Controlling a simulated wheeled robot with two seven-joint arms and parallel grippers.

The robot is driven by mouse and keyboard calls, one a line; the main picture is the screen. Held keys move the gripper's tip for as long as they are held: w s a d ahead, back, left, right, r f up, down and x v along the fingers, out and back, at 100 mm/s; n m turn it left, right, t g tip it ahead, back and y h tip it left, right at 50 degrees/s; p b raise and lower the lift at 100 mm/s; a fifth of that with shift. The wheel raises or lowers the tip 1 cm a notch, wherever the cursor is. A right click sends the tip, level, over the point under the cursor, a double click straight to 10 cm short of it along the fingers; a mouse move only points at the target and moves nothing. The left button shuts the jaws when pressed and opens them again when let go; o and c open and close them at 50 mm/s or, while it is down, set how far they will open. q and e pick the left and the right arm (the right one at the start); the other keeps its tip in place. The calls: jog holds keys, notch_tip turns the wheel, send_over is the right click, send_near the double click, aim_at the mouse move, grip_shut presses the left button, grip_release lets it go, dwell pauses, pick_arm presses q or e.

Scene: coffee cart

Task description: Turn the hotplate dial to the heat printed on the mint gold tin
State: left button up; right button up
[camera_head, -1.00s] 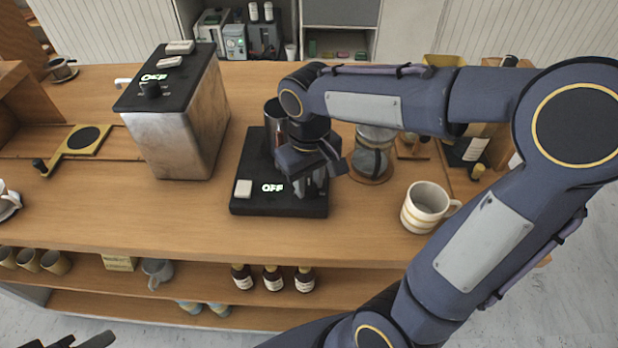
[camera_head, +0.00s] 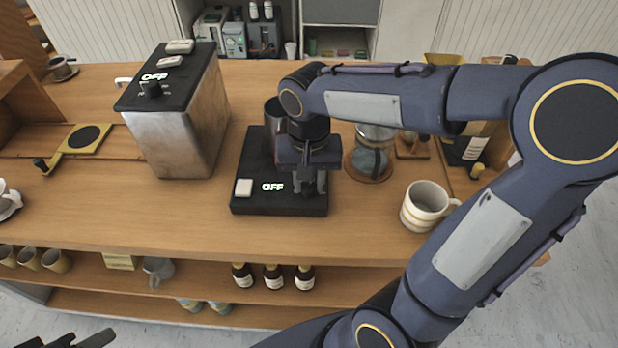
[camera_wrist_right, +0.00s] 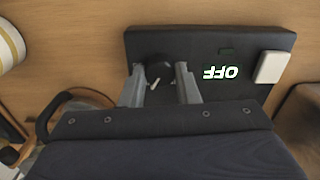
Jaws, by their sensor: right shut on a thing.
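The hotplate (camera_head: 250,203) is a black slab on the wooden counter, with a lit OFF display and a pale square button on its front. My right gripper (camera_head: 308,190) points down at its front right. In the right wrist view the dark dial (camera_wrist_right: 158,72) sits between the two grey fingers, and the right gripper (camera_wrist_right: 161,90) is shut on it. The OFF display (camera_wrist_right: 221,73) shows beside it. My left gripper (camera_head: 78,341) is at the bottom left edge, partly cut off, its fingers apart and empty. I cannot make out a mint gold tin.
A dark metal pitcher (camera_head: 272,115) stands on the hotplate behind my wrist. A glass carafe (camera_head: 372,150) and a striped mug (camera_head: 424,206) stand to the right. A steel machine (camera_head: 180,125) stands to the left. A yellowish box (camera_head: 120,262) and several bottles are on the shelf below.

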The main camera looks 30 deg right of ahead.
aim_at(310, 185)
dwell(0.3)
jog(key=o, duration=1)
jog(key=shift+c, duration=0.2)
notch_tip(310, 185, up, 8)
jog(key=shift+f+p, duration=0.1)
jog(key=shift+p, duration=0.3)
jog(key=shift+s, duration=0.1)
jog(key=s+f+n+t+y, duration=0.2)
jog(key=s, duration=0.4)
jog(key=s+a+f+n+t+y+p, duration=0.1)
jog(key=s+f+n+t, duration=0.1)
jog(key=s, duration=0.4)
jog(key=shift+t+y, duration=0.4)
jog(key=shift+t, duration=0.4)
